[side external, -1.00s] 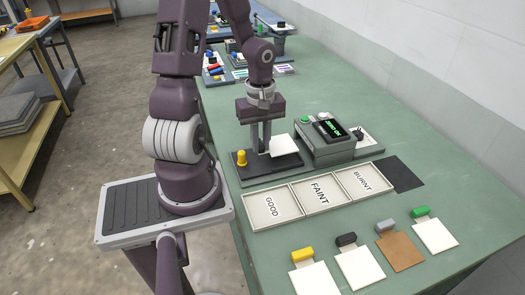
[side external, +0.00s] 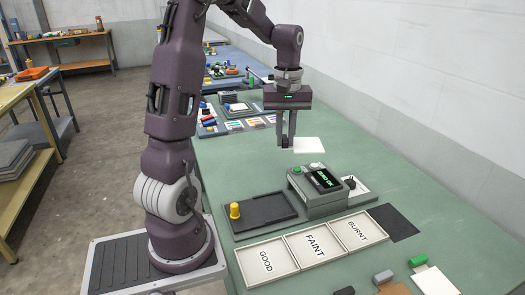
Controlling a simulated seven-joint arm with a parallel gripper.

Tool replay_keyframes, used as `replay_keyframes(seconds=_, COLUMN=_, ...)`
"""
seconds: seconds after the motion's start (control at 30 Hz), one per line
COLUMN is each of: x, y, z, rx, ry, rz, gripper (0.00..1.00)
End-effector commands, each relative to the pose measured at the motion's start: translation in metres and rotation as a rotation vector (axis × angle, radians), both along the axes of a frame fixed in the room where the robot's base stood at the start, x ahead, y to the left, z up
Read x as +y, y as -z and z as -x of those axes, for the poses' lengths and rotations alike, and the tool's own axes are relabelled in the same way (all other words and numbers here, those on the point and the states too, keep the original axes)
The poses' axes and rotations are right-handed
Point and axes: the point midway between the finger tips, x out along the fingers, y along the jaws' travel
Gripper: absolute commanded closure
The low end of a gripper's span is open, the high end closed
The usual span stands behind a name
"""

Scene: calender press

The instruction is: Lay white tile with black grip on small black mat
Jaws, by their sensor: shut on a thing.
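My gripper (side external: 286,143) is shut on a white tile (side external: 309,145) and holds it in the air above the green bench, behind the press. The tile sticks out to the right of the fingers. Its grip is mostly hidden between the fingers, and its colour is hard to tell. A small black mat (side external: 393,222) lies bare on the bench, right of the BURNT tray. Another dark grip (side external: 345,291) shows at the bottom edge, its tile cut off by the frame.
Trays marked GOOD (side external: 266,262), FAINT (side external: 316,245) and BURNT (side external: 357,230) are empty. A green-gripped tile (side external: 434,281) lies in front.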

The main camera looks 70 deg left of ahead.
Motion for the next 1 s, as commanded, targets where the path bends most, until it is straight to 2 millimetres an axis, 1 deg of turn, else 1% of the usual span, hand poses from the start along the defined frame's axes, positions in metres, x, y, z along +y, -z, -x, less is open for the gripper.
replay_keyframes(seconds=0.03, x=0.002, y=-0.001, z=-0.021, rx=0.0, ry=0.066, rz=-0.001, gripper=1.0)
replay_keyframes(seconds=0.07, x=0.003, y=-0.002, z=-0.034, rx=0.001, ry=0.111, rz=-0.001, gripper=1.0)
replay_keyframes(seconds=0.1, x=0.004, y=-0.002, z=-0.052, rx=0.002, ry=0.175, rz=-0.001, gripper=1.0)
replay_keyframes(seconds=0.17, x=0.003, y=-0.003, z=-0.081, rx=0.002, ry=0.283, rz=-0.002, gripper=1.0)
replay_keyframes(seconds=0.2, x=-0.001, y=-0.002, z=-0.102, rx=0.003, ry=0.362, rz=-0.001, gripper=1.0)
replay_keyframes(seconds=0.27, x=-0.009, y=0.0, z=-0.13, rx=0.005, ry=0.484, rz=-0.001, gripper=1.0)
replay_keyframes(seconds=0.3, x=-0.017, y=0.001, z=-0.148, rx=0.004, ry=0.563, rz=0.0, gripper=1.0)
replay_keyframes(seconds=0.4, x=-0.04, y=0.006, z=-0.182, rx=0.005, ry=0.743, rz=0.001, gripper=1.0)
replay_keyframes(seconds=0.43, x=-0.047, y=0.007, z=-0.191, rx=0.003, ry=0.792, rz=0.0, gripper=1.0)
replay_keyframes(seconds=0.5, x=-0.064, y=0.01, z=-0.207, rx=0.003, ry=0.895, rz=0.002, gripper=1.0)
replay_keyframes(seconds=0.6, x=-0.087, y=0.014, z=-0.224, rx=0.002, ry=1.019, rz=0.001, gripper=1.0)
replay_keyframes(seconds=0.7, x=-0.107, y=0.017, z=-0.235, rx=0.001, ry=1.118, rz=0.002, gripper=1.0)
replay_keyframes(seconds=0.83, x=-0.129, y=0.022, z=-0.245, rx=0.0, ry=1.224, rz=0.002, gripper=1.0)
replay_keyframes(seconds=0.9, x=-0.139, y=0.025, z=-0.249, rx=0.001, ry=1.269, rz=0.002, gripper=1.0)
replay_keyframes(seconds=1.0, x=-0.137, y=0.045, z=-0.247, rx=0.002, ry=1.261, rz=0.006, gripper=1.0)
